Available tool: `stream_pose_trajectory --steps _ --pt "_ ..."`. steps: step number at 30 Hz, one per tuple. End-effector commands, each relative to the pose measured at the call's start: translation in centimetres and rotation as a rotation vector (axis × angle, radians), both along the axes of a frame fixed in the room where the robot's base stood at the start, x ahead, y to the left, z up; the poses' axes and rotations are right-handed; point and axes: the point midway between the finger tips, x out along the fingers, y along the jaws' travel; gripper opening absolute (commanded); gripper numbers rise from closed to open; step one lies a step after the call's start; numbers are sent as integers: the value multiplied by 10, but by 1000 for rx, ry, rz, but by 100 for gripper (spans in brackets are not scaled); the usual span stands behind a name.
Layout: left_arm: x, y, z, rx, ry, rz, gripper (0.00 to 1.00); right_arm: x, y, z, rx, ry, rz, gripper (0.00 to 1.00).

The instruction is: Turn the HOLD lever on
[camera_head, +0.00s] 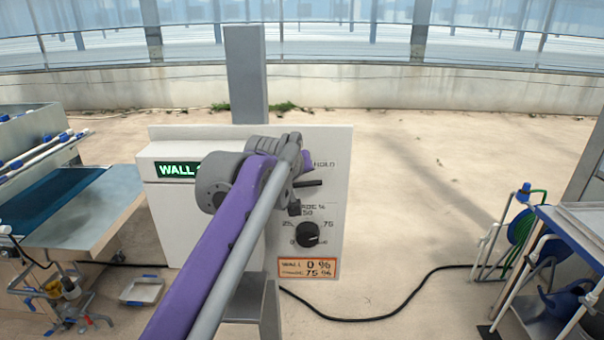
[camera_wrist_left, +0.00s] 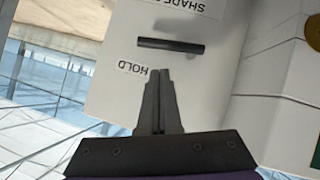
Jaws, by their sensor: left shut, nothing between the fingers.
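The HOLD lever (camera_head: 308,184) is a short dark bar on the front of the pale control box (camera_head: 335,225), just below the HOLD label (camera_head: 324,164). It lies about horizontal. In the left wrist view, turned upside down, the lever (camera_wrist_left: 170,46) sits beyond the fingertips of my left gripper (camera_wrist_left: 160,72). The gripper is shut and empty, its tips beside the HOLD label (camera_wrist_left: 135,67). A small gap shows between tips and lever; the depth is unclear. In the head view my arm crosses the box and hides the fingers. My right gripper is not seen.
Below the lever is a dark round knob (camera_head: 308,235) with a percent scale. An orange-edged card (camera_head: 307,268) reads wall 0 and shade 75. A green-lit display (camera_head: 177,170) shows WALL, partly covered.

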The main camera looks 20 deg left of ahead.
Motion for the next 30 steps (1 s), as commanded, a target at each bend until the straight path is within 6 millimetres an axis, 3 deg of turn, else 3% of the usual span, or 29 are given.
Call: stream_pose_trajectory --steps 1,9,15,30 --pt "5 1 28 0 -16 0 0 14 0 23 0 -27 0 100" --pt "-50 -9 49 -1 -2 -1 0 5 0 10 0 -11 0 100" --pt "-73 -14 65 -1 -3 -2 0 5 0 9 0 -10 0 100" --pt "-80 -15 70 0 -4 0 0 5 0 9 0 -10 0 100"
